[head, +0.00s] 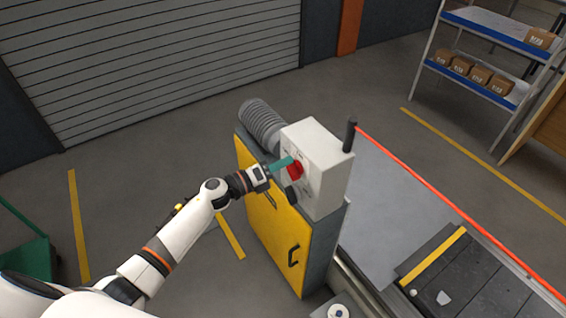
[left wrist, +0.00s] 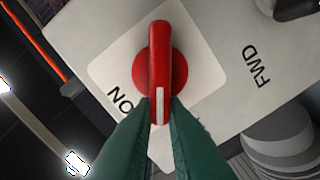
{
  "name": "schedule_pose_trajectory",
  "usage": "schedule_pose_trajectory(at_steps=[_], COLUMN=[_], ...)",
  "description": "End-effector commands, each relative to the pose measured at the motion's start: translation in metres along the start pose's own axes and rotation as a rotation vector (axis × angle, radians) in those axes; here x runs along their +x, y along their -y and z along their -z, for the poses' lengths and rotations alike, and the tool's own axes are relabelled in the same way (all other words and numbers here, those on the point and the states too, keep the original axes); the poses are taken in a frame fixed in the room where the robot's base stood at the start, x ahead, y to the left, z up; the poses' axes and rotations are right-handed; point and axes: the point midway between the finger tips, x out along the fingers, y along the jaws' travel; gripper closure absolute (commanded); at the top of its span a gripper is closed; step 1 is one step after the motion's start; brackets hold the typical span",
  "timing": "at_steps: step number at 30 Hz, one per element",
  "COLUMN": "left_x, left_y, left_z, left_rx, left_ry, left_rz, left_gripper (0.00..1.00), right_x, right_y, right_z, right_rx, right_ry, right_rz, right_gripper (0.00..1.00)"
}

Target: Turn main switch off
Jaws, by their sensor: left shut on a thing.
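The main switch is a red rotary knob (head: 295,170) on the front of a white control box (head: 322,187). In the left wrist view the red knob (left wrist: 159,62) stands upright in the picture, with a white mark on its lower end. The label ON shows at its lower left; anything at its lower right is hidden by a finger. My left gripper (head: 283,164) has teal fingers. In the left wrist view its fingertips (left wrist: 160,112) are shut on the knob's lower end, one on each side. My right gripper is in neither view.
The box sits on a yellow-doored cabinet (head: 268,222) with a black handle. A black lever (head: 350,134) stands at the box's right edge, and a dark knob (head: 292,195) is below the switch. The conveyor (head: 470,280) runs at the right. Open floor lies left.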

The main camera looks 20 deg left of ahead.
Motion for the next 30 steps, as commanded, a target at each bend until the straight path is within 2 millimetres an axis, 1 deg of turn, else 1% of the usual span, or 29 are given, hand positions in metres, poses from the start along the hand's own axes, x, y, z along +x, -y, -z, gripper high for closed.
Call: schedule_pose_trajectory(at_steps=[9,15,21,30], left_x=[0.0,0.0,0.0,0.0], left_y=[0.009,0.012,0.015,0.017], left_z=[-0.001,-0.002,-0.003,-0.005], left_rx=[-0.293,-0.446,-0.558,-0.637], left_ry=[-0.001,-0.001,-0.002,-0.001], left_rz=[0.003,0.002,0.001,0.001], left_gripper=[1.0,1.0,1.0,1.0], right_x=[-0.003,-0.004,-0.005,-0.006], right_y=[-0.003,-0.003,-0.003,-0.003], right_z=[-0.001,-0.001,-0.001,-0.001], right_rx=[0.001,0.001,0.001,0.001], right_ry=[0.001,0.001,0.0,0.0], right_rz=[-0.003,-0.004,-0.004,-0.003], right_gripper=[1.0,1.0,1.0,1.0])
